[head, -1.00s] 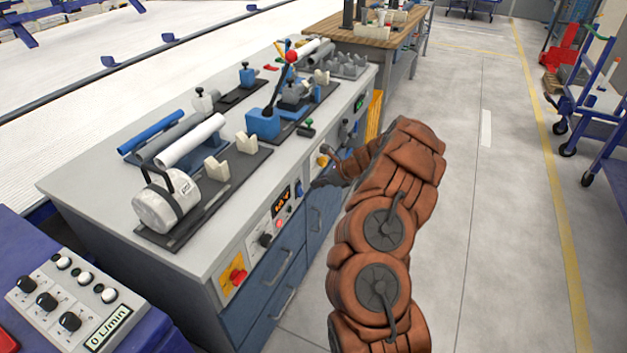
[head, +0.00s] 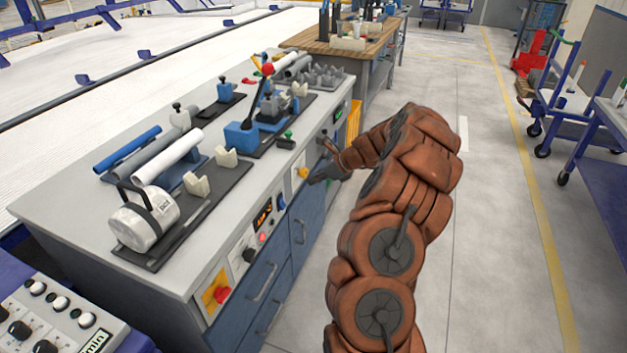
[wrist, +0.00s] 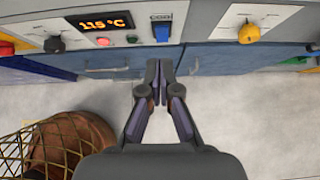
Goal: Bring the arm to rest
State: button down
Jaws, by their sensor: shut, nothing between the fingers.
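My gripper (wrist: 159,72) is shut and empty in the wrist view. Its fingertips meet in front of the blue drawer fronts, below the control panel of the workbench. In the head view my gripper (head: 318,178) is small and dark at the end of my brown-covered arm (head: 395,215). It is beside the front of the bench, below the worktop level. The arm is bent, with its elbow out over the floor aisle. From these views I cannot tell whether the fingertips touch the bench front.
The workbench (head: 60,205) carries pipes (head: 168,158) in holders and a red-knobbed lever (head: 267,69). Its panel has a lit display (wrist: 107,23) reading 115 °C and knobs. A wooden table (head: 340,45) stands behind. The grey floor (head: 490,230) is clear; blue carts (head: 555,110) stand at right.

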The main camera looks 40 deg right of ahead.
dwell(0.3)
jog(key=s+a+r+n+g+y+p, duration=0.15)
jog(key=s+a+r+n, duration=0.3)
jog(key=a, duration=0.55)
jog(key=s+a+r+n+g, duration=0.25)
jog(key=a+r+n, duration=0.35)
jog(key=a, duration=0.4)
jog(key=s+a+r+n+g+p, duration=0.15)
jog(key=s+a+r+n, duration=0.4)
jog(key=a, duration=0.55)
jog(key=s+a+r+n+g+h, duration=0.1)
jog(key=s+a+n, duration=0.15)
jog(key=s, duration=0.25)
jog(key=s+a+n+g+h+p, duration=0.1)
jog(key=s+n, duration=0.2)
jog(key=s, duration=0.2)
jog(key=s+a+r+n+g+h, duration=0.1)
jog(key=s+a+n, duration=0.1)
jog(key=s, duration=0.3)
jog(key=s+d+n+h+p, duration=0.1)
jog(key=s+d+n, duration=0.1)
jog(key=s, duration=0.5)
jog(key=s+d+n+g+h, duration=0.1)
jog(key=s+d+n+h, duration=0.1)
jog(key=s+n, duration=0.2)
jog(key=s, duration=0.3)
jog(key=shift+s+f+p, duration=0.2)
jog(key=shift+f+p, duration=0.05)
jog(key=shift+p, duration=0.15)
